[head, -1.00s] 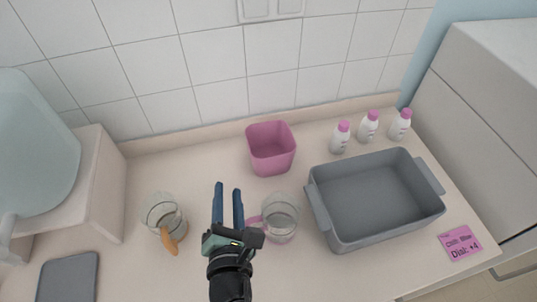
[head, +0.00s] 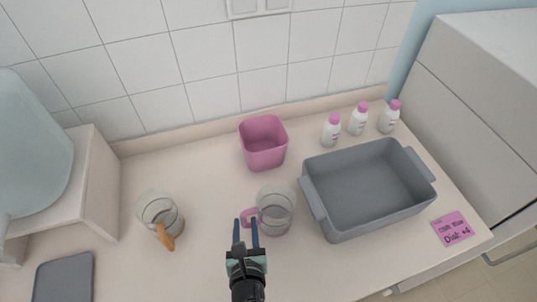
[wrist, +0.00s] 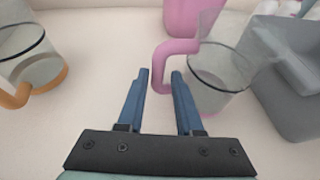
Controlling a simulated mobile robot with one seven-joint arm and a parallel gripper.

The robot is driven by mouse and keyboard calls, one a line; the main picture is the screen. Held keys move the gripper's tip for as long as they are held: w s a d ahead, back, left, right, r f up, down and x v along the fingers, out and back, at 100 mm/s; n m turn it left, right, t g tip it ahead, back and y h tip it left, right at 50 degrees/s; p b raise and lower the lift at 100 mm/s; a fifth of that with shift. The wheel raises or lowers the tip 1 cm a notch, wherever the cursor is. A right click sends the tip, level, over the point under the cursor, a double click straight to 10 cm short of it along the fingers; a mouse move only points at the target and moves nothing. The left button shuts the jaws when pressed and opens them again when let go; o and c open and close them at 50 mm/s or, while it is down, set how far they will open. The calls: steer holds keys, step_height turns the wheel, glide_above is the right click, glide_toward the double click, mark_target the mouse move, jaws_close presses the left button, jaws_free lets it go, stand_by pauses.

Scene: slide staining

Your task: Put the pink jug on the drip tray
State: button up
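The pink jug is a clear jug (head: 277,208) with a pink handle (head: 249,217); it stands upright on the counter, handle to the left. In the wrist view the jug (wrist: 222,65) is at the upper right, its pink handle (wrist: 160,62) just beyond my fingertips. My gripper (head: 245,222) is open and empty, its two blue fingers pointing at the handle; they also show in the wrist view (wrist: 159,75). I cannot tell whether a fingertip touches the handle. The drip tray may be the flat grey plate (head: 64,278) at the lower left.
A clear jug with an orange handle (head: 165,236) stands to the left. A pink square container (head: 263,143) is behind, and a grey basin (head: 318,200) is close on the right. Several pink-capped bottles (head: 359,119) and a pink label (head: 453,229) are farther right.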

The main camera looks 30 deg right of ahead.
steer(key=x, duration=0.5)
steer(key=shift+w+r, duration=0.15)
steer(key=shift+r, duration=0.05)
steer(key=shift+a, duration=0.1)
jaws_close()
stand_by(1.1)
